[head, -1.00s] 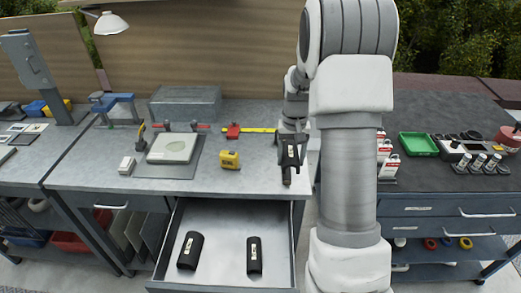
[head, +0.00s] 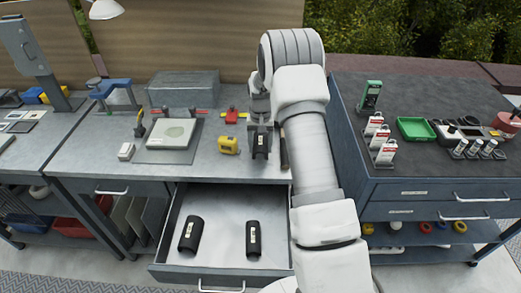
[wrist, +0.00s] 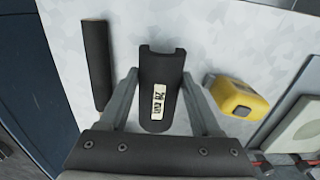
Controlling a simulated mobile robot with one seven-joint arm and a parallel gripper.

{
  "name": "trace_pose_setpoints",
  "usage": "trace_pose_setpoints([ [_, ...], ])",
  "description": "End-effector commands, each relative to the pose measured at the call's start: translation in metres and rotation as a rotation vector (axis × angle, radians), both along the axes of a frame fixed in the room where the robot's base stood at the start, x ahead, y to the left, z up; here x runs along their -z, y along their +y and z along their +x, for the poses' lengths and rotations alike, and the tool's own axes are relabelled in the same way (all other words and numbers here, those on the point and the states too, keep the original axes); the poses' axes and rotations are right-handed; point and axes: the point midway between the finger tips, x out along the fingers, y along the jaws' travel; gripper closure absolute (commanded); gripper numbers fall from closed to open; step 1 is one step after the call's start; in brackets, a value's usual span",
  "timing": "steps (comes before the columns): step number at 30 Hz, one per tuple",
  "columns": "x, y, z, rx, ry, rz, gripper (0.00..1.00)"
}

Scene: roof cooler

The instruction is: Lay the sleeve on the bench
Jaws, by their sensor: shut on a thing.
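My gripper (head: 261,131) is shut on a black half-round sleeve (head: 259,146) with a pale label, over the front right part of the grey bench (head: 225,172). In the wrist view the sleeve (wrist: 160,70) lies between the two fingers of my gripper (wrist: 163,80), its label near its middle. It is just above or on the bench top; I cannot tell which. Two similar black sleeves, a left one (head: 189,240) and a right one (head: 253,241), lie in the open drawer below.
A dark rod (head: 284,153) lies just right of the sleeve. A yellow tape measure (head: 228,145) is close on its left. A grey mat (head: 150,156) with a pale plate lies farther left. The open drawer (head: 222,264) sticks out in front.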

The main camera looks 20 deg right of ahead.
Motion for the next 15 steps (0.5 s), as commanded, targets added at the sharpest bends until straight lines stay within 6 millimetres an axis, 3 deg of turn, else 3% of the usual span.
trace_pose_setpoints([
  [4, 0.021, 0.0, -0.001, 0.0, 0.003, 0.001, 0.88],
  [15, 0.027, 0.0, 0.0, 0.0, 0.0, 0.0, 0.88],
])
